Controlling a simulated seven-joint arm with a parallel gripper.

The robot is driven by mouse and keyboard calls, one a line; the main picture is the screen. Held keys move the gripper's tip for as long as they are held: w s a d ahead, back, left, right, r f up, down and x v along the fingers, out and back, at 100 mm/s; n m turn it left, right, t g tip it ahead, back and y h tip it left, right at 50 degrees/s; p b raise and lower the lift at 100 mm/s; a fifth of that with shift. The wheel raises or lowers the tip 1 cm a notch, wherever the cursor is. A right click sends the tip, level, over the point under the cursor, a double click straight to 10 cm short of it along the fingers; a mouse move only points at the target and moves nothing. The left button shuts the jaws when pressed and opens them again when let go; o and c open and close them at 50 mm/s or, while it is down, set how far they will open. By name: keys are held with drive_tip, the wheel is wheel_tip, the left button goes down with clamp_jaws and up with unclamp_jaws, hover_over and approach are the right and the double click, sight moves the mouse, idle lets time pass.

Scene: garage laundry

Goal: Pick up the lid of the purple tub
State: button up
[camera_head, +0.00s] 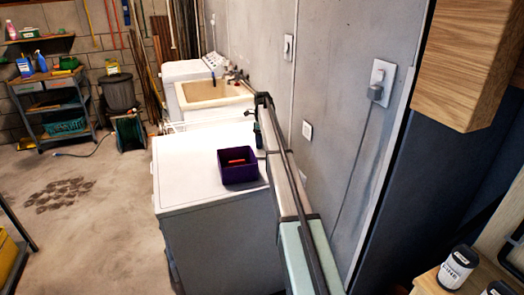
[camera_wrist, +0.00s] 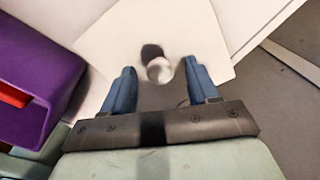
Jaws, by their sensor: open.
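The purple tub (camera_head: 238,173) stands without its lid on the white machine top, and a red-orange thing lies inside. The tub also shows at the left edge of the wrist view (camera_wrist: 62,70). A pale square plate with a round knob (camera_wrist: 160,70), apparently the lid, lies in front of my gripper (camera_wrist: 159,66) in the wrist view. The blue fingers are open and empty, with the knob showing between their tips. I cannot tell how far the knob is from them. In the head view the plate cannot be made out, and my arm covers the area right of the tub.
The white machine top (camera_head: 190,165) is clear to the left of the tub. The grey wall (camera_head: 345,100) runs close along the right side of my arm. A sink (camera_head: 212,92) stands behind the machine. Dark canisters (camera_head: 458,267) stand at the lower right.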

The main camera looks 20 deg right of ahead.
drive_tip(key=shift+f, duration=0.1)
clamp_jaws()
idle(0.5)
drive_tip(key=shift+r, duration=0.75)
drive_tip(key=a+r, duration=0.7)
drive_tip(key=r, duration=0.4)
drive_tip(key=s+a+r+n, duration=0.2)
drive_tip(key=s+a+n, duration=0.1)
drive_tip(key=s+a, duration=0.6)
drive_tip(key=s, duration=0.3)
drive_tip(key=shift+s+r, duration=0.35)
drive_tip(key=shift+r, duration=0.05)
